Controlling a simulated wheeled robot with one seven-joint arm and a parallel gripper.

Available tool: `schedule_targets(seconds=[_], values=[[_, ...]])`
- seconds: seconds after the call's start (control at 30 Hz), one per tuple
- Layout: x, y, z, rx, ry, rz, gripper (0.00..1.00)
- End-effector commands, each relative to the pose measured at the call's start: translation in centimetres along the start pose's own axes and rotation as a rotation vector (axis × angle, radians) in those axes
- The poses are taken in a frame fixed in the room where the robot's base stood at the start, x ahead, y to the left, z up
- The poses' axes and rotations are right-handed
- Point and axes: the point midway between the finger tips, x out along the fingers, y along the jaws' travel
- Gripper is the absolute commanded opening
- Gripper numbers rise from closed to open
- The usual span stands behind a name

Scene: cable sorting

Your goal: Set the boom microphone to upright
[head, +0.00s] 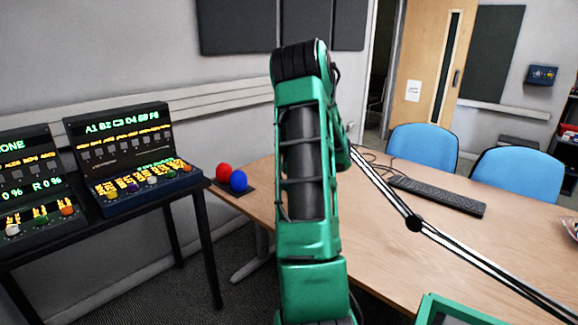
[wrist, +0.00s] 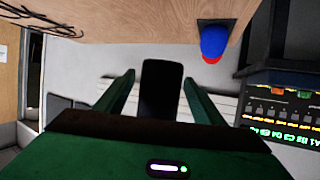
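The boom arm (head: 385,190) of the boom microphone runs as thin pale rods from behind my arm down to the lower right, with a black joint (head: 414,223) in the middle. Its upper left end is hidden behind my arm in the head view. My gripper is hidden there too. In the wrist view my gripper (wrist: 159,77) shows two green fingers spread apart. A dark, rounded block (wrist: 162,88) stands between them; it may be the microphone, but I cannot be sure. A narrow gap shows on its left side; contact on its right is unclear.
A wooden table (head: 370,240) carries a keyboard (head: 437,196) and a red ball (head: 223,172) and blue ball (head: 238,181) at its left corner. Lit control consoles (head: 130,160) stand on a black table at left. Blue chairs (head: 422,150) stand behind. A green-rimmed tray (head: 455,300) is at front right.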

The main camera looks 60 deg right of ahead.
Motion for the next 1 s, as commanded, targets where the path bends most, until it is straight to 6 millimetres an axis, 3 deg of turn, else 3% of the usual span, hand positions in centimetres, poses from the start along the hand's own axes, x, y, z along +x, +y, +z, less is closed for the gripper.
schedule_targets(seconds=[0.27, 0.7, 1.0], values=[[-0.5, 0.1, -0.3, -0.001, 0.005, 0.002, 0.62], [-7.9, 0.2, -0.2, 0.001, 0.004, 0.004, 0.62], [-10.7, 0.1, -0.1, 0.000, 0.002, 0.002, 0.62]])
